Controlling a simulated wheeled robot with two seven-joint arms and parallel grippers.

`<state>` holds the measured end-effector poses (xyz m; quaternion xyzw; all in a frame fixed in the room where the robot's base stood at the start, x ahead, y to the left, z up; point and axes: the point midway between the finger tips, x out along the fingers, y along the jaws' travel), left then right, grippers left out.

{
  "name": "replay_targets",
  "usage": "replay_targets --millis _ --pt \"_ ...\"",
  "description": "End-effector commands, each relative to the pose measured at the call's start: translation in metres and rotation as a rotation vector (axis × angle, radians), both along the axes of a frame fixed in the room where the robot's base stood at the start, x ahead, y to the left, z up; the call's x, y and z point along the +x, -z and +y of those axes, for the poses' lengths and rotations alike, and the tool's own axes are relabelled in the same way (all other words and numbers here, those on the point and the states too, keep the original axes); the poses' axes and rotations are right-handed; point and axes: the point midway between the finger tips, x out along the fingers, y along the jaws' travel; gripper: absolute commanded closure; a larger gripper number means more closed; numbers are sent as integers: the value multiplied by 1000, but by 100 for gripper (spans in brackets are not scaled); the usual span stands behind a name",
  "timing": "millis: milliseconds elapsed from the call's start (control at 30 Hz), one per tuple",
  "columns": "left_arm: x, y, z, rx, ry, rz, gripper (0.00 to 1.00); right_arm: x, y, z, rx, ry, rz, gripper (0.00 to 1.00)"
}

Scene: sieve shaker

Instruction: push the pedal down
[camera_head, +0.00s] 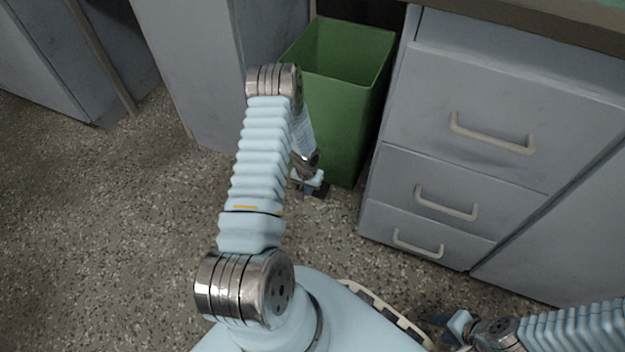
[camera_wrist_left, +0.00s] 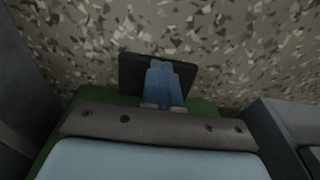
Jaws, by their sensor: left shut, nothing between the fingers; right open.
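The pedal (camera_wrist_left: 131,72) is a flat dark plate at the foot of the green bin (camera_head: 346,115). In the head view a small part of the pedal (camera_head: 322,191) shows beside my gripper. My left gripper (camera_head: 310,186) is low in front of the bin. In the left wrist view its two blue fingers (camera_wrist_left: 164,68) are together, with nothing between them, and overlap the middle of the pedal. I cannot tell whether they touch it or whether it is pressed down. My right gripper (camera_head: 443,328) is open at the lower right, far from the bin.
The bin's top is open and its inside looks empty. Grey drawers (camera_head: 470,150) with pale handles stand close to its right. A grey cabinet (camera_head: 200,75) stands to its left. The speckled floor (camera_head: 120,230) is clear on the left.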

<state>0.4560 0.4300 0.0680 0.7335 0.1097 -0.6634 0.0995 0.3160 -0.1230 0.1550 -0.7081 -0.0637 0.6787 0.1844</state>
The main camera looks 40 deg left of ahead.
Motion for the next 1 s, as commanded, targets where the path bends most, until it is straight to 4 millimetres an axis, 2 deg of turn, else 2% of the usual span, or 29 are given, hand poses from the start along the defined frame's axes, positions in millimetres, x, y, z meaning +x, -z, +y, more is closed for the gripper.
replay_targets --millis 367,467,567,800,1000 --pt "-3 -1 0 0 -1 0 100 1 -1 0 -1 3 -4 57" --pt "-4 -11 0 1 -1 -1 100 1 -4 0 -1 2 -3 57" --pt "-5 -29 -1 1 -1 -2 100 1 -9 0 1 2 -3 57" --pt "-10 -85 -2 2 -2 -3 100 0 -22 0 1 0 1 57" --pt "-14 -121 -4 0 -1 -2 100 0 -28 0 0 0 1 57"
